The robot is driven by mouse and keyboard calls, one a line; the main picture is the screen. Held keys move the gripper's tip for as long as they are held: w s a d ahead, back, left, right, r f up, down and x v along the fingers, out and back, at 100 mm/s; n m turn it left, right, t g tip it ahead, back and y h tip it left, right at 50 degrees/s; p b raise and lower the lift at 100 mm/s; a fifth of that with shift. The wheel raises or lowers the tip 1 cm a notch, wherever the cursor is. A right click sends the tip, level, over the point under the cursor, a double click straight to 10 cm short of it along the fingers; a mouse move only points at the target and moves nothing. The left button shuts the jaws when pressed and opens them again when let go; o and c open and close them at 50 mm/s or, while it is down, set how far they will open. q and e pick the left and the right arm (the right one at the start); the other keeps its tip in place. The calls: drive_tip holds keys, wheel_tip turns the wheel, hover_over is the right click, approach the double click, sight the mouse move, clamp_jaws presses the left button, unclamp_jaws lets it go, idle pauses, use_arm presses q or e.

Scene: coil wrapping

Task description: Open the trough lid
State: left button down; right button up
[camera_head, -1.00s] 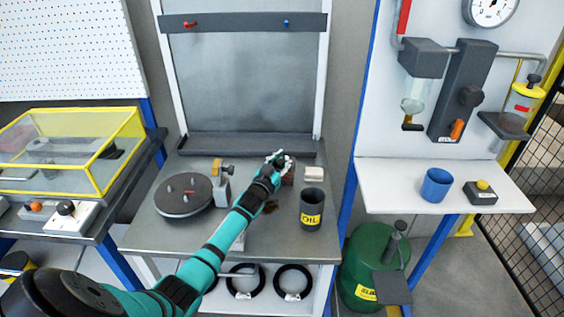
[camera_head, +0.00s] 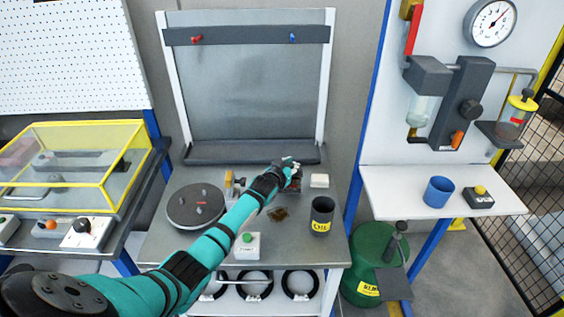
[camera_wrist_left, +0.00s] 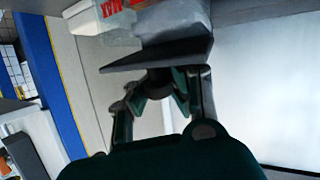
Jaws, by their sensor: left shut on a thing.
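My left gripper (camera_head: 290,168) reaches over the back of the middle bench and is shut on the dark grey trough lid, at its edge as far as I can tell. In the left wrist view the lid (camera_wrist_left: 165,54) is a dark flat plate just past the fingertips (camera_wrist_left: 164,88), tilted in the picture. A pale box with a red label (camera_wrist_left: 120,15), apparently the trough, shows beyond it. In the head view the gripper hides most of the trough, and how far the lid is raised is unclear. My right gripper is not in view.
A grey turntable with pegs (camera_head: 195,206) stands left of my arm. A upright panel frame (camera_head: 250,152) rises behind.

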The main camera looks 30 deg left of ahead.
use_arm(q)
drive_tip(key=shift+a, duration=0.3)
drive_tip(key=shift+d+g, duration=0.1)
drive_tip(key=shift+g, duration=0.2)
drive_tip(key=shift+r, duration=0.15)
drive_tip(key=shift+w+r, duration=0.1)
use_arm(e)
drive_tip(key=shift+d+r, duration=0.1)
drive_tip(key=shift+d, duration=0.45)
use_arm(q)
drive_tip(key=shift+r, duration=0.15)
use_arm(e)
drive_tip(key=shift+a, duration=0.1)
